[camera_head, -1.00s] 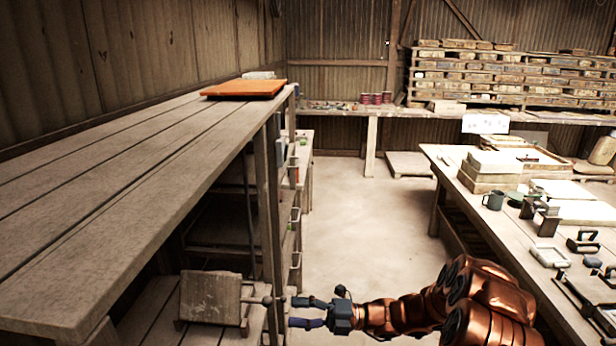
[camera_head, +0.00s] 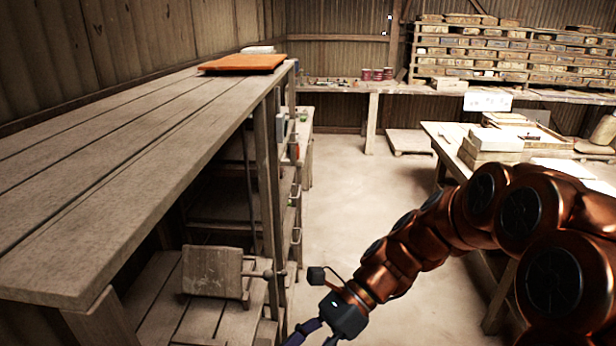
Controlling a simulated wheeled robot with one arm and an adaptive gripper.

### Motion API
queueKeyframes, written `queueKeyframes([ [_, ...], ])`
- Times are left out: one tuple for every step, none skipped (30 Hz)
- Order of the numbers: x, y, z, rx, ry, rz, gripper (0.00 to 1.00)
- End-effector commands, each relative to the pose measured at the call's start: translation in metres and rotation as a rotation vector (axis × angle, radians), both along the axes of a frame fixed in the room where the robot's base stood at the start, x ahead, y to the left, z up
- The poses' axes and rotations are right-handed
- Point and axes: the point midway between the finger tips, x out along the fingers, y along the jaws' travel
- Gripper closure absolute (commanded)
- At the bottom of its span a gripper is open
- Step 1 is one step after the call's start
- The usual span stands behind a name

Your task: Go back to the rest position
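My gripper (camera_head: 312,338) is at the bottom of the head view, pointing down and to the left over the floor beside the shelf. Its two fingers show a gap between them near the bottom edge, and their tips are partly cut off. I see nothing held between the visible parts. My copper-coloured arm reaches in from the right side. A worn block-like tool with a knobbed handle (camera_head: 215,272) sits on the low shelf to the left of the gripper, apart from it.
A long wooden shelf top (camera_head: 120,130) fills the left, with an orange board (camera_head: 242,63) at its far end. A workbench (camera_head: 445,140) with stacked blocks (camera_head: 495,145) stands at the right, partly behind my arm. Open floor (camera_head: 350,190) lies between them.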

Motion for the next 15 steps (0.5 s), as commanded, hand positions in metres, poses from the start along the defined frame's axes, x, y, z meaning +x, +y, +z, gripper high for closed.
queueKeyframes([
  [-0.011, -0.005, 0.001, -0.011, -0.057, 0.044, 0.43],
  [-0.016, -0.009, 0.001, -0.016, -0.093, 0.072, 0.43],
  [-0.023, -0.014, 0.001, -0.023, -0.143, 0.111, 0.43],
  [-0.029, -0.018, 0.001, -0.029, -0.176, 0.141, 0.43],
  [-0.034, -0.023, 0.0, -0.036, -0.21, 0.17, 0.43],
  [-0.04, -0.029, 0.0, -0.045, -0.259, 0.211, 0.43],
  [-0.044, -0.033, -0.001, -0.051, -0.292, 0.24, 0.43],
  [-0.049, -0.038, -0.002, -0.058, -0.324, 0.271, 0.43],
  [-0.055, -0.044, -0.002, -0.067, -0.367, 0.312, 0.43],
  [-0.06, -0.049, -0.003, -0.074, -0.399, 0.343, 0.43],
  [-0.064, -0.054, -0.003, -0.081, -0.43, 0.375, 0.43],
  [-0.07, -0.061, -0.004, -0.089, -0.468, 0.417, 0.43],
  [-0.073, -0.067, -0.005, -0.098, -0.498, 0.45, 0.43],
  [-0.077, -0.072, -0.005, -0.105, -0.529, 0.482, 0.43],
  [-0.082, -0.08, -0.006, -0.117, -0.566, 0.526, 0.43],
])
